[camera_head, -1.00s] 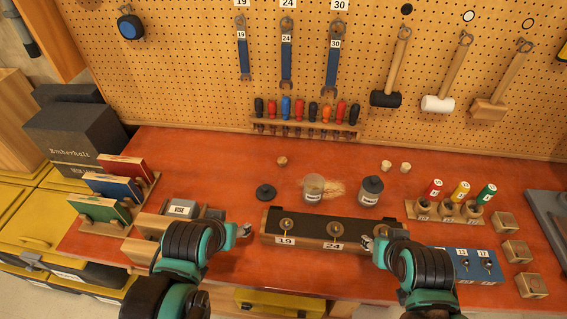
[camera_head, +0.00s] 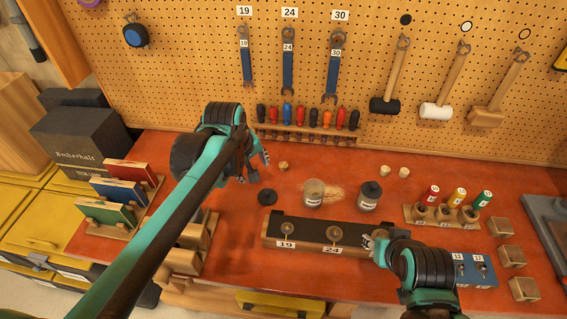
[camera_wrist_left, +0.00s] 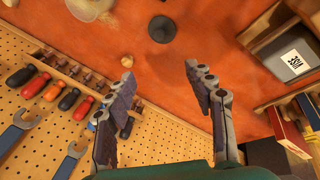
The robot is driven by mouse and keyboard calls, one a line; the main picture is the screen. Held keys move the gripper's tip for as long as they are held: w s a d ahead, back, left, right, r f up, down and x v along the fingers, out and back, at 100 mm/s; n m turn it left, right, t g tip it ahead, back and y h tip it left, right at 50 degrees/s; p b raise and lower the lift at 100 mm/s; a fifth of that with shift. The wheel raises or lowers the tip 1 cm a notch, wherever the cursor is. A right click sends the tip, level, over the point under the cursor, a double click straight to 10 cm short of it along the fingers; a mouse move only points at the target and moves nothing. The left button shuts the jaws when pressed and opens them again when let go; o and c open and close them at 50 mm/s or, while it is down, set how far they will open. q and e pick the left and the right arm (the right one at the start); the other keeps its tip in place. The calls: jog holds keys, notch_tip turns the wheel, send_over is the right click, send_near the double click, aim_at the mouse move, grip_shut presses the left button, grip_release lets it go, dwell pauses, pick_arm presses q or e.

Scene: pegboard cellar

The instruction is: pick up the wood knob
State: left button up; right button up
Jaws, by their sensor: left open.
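The wood knob (camera_head: 283,166) is a small light-brown piece on the red bench, below the screwdriver rack. My left gripper (camera_head: 258,168) is open and empty, just left of the knob in the head view. In the left wrist view, the open fingers (camera_wrist_left: 163,82) point over bare bench, and a small tan piece, likely the knob (camera_wrist_left: 127,61), shows at the tip of the left finger. My right gripper (camera_head: 372,243) is low at the right end of the dark block; its fingers are too small to read.
A black disc (camera_head: 267,197), a glass jar (camera_head: 313,193) and a dark-lidded jar (camera_head: 369,196) stand near the knob. Two pale knobs (camera_head: 386,171) lie farther right. The screwdriver rack (camera_head: 306,134) hangs behind. A long block (camera_head: 308,236) labelled 19 and 24 sits in front.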

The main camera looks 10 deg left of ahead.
pick_arm(q)
jog(key=w+d+f+n+g+p, duration=0.2)
jog(key=w+n, duration=0.3)
jog(key=w, duration=0.5)
jog(key=n+g+p, duration=0.2)
jog(key=n, duration=0.4)
send_near(284, 164)
jog(key=shift+s+a+f+h, duration=0.25)
jog(key=shift+a+h, duration=0.15)
jog(key=shift+a, duration=0.1)
jog(key=shift+w+f, duration=0.1)
jog(key=shift+f, duration=0.3)
jog(key=f, duration=0.2)
jog(key=f+b, duration=0.1)
jog(key=f, duration=0.2)
jog(key=d+f+b, duration=0.1)
jog(key=f, duration=0.1)
jog(key=shift+w+d+f, duration=0.1)
jog(key=shift+w+f, duration=0.15)
jog(key=shift+f, duration=0.05)
jog(key=shift+r, duration=0.1)
jog(key=c, duration=0.9)
